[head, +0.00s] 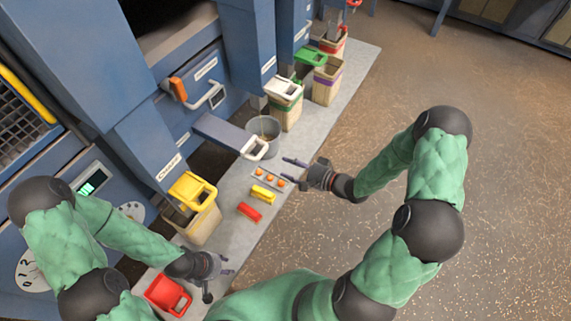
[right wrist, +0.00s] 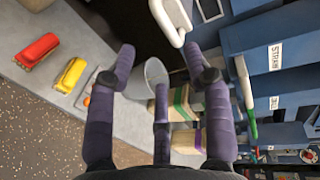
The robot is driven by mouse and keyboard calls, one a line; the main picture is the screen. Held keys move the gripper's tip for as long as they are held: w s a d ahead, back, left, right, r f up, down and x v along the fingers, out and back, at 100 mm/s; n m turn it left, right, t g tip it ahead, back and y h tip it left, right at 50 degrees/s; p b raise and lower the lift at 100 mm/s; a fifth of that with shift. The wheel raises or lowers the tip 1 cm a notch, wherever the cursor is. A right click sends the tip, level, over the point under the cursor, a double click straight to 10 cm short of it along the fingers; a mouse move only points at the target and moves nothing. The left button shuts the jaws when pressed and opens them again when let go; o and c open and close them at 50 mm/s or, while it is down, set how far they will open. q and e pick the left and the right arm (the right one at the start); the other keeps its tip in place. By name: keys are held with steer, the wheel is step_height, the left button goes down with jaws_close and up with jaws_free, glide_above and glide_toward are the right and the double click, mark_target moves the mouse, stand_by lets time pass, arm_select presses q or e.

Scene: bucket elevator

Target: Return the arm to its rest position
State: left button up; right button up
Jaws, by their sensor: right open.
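My right gripper (head: 307,169) is open and empty over the floor-side edge of the grey ledge, close to the metal bucket. Its spread fingers also show in the right wrist view (right wrist: 165,70), with nothing between them. My right arm bends in a high arch over the brown floor. My left gripper (head: 222,265) hangs at the lower left, above the ledge and right of the red-lidded bin. Its fingers look apart and nothing shows between them.
The ledge (head: 233,232) carries a red block (head: 249,212), a yellow block (head: 263,193), a small tray with orange pieces (head: 269,178), a metal bucket (head: 263,133) and several lidded bins. Blue machinery (head: 145,100) stands behind. The speckled floor (head: 500,150) at right is open.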

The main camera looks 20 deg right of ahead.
stand_by(0.5)
steer(key=s+a+f+n+g+h, duration=0.2)
steer(key=s+a+f+n+g, duration=0.15)
steer(key=f, duration=0.35)
steer(key=s+a+f+n+g+h, duration=0.25)
steer(key=s+a+f+g, duration=0.2)
steer(key=f, duration=0.35)
steer(key=s+a+f+n+g, duration=0.2)
steer(key=s+a+g, duration=0.1)
steer(key=s, duration=0.7)
steer(key=shift+s+a+g+h, duration=0.25)
steer(key=shift+a+g+h, duration=0.15)
steer(key=shift+a+h, duration=0.1)
